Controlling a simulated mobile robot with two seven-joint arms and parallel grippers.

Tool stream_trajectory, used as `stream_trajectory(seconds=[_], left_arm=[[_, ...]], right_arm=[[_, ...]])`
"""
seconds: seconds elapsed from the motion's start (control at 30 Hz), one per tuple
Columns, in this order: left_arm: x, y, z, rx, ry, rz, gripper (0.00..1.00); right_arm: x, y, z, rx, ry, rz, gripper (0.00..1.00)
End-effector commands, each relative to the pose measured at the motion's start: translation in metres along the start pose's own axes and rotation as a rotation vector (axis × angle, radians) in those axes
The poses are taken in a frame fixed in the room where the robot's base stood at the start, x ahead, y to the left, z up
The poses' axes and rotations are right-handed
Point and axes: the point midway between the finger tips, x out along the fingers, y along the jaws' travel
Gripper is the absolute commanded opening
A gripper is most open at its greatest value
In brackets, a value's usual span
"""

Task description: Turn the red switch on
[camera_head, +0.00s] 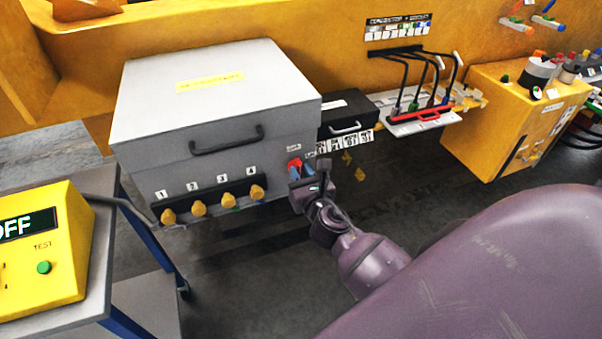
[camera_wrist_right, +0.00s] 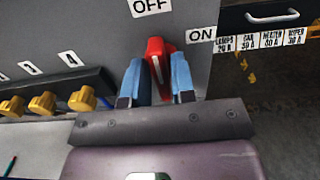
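The red switch (camera_wrist_right: 156,62) is on the front of a grey box (camera_head: 210,90), at its right end; it also shows in the head view (camera_head: 294,163). An OFF label (camera_wrist_right: 152,6) is above it and an ON label (camera_wrist_right: 202,36) is to its right. The red handle points mostly upward, towards OFF, with a white line on its face. My right gripper (camera_wrist_right: 158,82) has its two blue fingers close together on either side of the handle, seemingly shut on it. The fingers hide part of the handle's sides. My left gripper is not in view.
Several yellow knobs (camera_head: 199,207) line the box front left of the switch. A small black case (camera_head: 345,112) with a handle adjoins on the right. A yellow tester (camera_head: 42,250) reading OFF stands on a cart at left. The floor below the box is open.

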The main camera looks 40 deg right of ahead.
Motion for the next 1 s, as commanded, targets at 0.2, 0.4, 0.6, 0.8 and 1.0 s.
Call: stream_trajectory(seconds=[0.2, 0.4, 0.6, 0.8, 1.0], left_arm=[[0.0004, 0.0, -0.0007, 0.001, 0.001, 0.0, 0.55], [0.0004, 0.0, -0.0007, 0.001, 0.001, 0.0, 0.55], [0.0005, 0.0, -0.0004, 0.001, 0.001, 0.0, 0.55], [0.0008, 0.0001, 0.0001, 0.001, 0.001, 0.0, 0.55], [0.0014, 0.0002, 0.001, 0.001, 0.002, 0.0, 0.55]], right_arm=[[-0.0002, 0.0, 0.0, 0.0, 0.0, 0.0, 0.0], [-0.0003, -0.0001, -0.0001, 0.013, 0.0, 0.0, 0.0], [-0.0004, -0.0009, -0.0002, 0.083, 0.0, 0.0, 0.0], [-0.0004, -0.0024, -0.0006, 0.228, 0.0, 0.0, 0.0], [-0.0004, -0.0043, -0.0015, 0.415, 0.0, -0.001, 0.0]])
